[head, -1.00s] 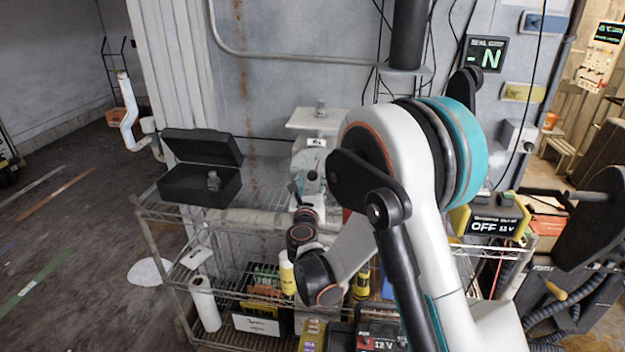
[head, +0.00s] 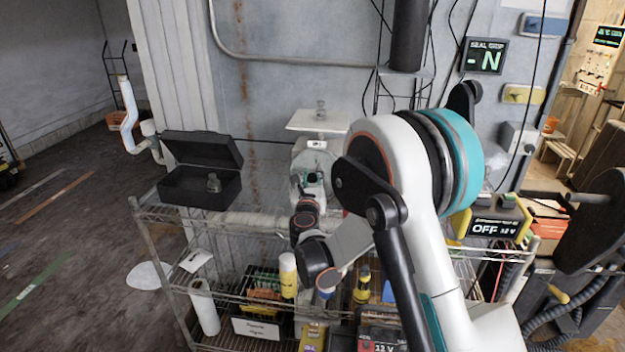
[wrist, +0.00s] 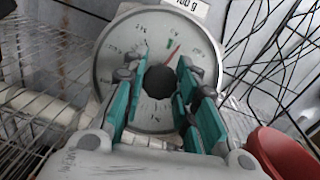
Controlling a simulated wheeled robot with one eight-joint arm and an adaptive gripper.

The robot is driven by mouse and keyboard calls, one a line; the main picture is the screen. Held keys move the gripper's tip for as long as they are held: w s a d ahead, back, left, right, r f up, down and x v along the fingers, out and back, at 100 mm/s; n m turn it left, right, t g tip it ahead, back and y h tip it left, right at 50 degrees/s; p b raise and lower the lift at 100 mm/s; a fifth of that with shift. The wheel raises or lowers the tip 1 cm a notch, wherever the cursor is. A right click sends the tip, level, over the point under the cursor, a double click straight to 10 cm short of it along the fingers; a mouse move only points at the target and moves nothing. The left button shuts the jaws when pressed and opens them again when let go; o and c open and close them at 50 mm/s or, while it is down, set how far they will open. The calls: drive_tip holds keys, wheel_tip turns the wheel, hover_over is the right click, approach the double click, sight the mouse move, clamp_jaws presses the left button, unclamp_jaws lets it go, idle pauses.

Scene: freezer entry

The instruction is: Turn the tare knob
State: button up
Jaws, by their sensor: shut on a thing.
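The scale (head: 318,150) is a white body with a round dial, standing on the shelf's top. In the wrist view the dial (wrist: 112,48) shows a grey face with a red needle, and the black tare knob (wrist: 158,84) sits at its centre. My gripper (wrist: 161,76) has its teal fingers on either side of the knob, shut on it. In the head view my gripper (head: 312,186) is in front of the dial and hides its lower part and the knob.
An open black case (head: 190,190) with a small weight (head: 213,183) stands left of the scale. A wire shelf (head: 160,216) holds bottles and batteries below. A yellow power unit (head: 462,222) reading OFF is at the right. A red object (wrist: 285,152) is at the wrist view's lower right.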

drive_tip(key=shift+m+h, duration=0.4)
